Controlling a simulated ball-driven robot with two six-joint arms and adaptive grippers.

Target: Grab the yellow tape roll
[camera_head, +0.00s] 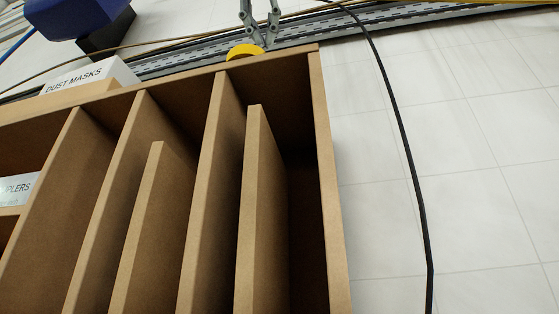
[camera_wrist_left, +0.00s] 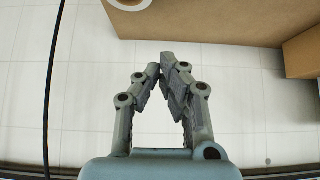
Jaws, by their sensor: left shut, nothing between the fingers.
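The yellow tape roll (camera_head: 243,51) sits at the top edge of the brown wooden shelf unit, partly hidden by that edge. My left gripper (camera_head: 266,43) comes in from the top of the head view, its fingertips just beside and behind the roll. In the left wrist view my left gripper (camera_wrist_left: 164,66) is shut, fingertips together, with nothing between them. A round pale rim with a brown centre (camera_wrist_left: 128,3) is cut off at the top of that view; I cannot tell if it is the roll. My right gripper is not in view.
The brown shelf unit (camera_head: 318,150) with upright dividers fills the lower left. A white box labelled "DUST MASKS" (camera_head: 90,76) stands on it at left. A black cable (camera_head: 398,120) hangs over the pale tiled floor (camera_head: 470,180). A grey slotted rail (camera_head: 180,62) runs behind.

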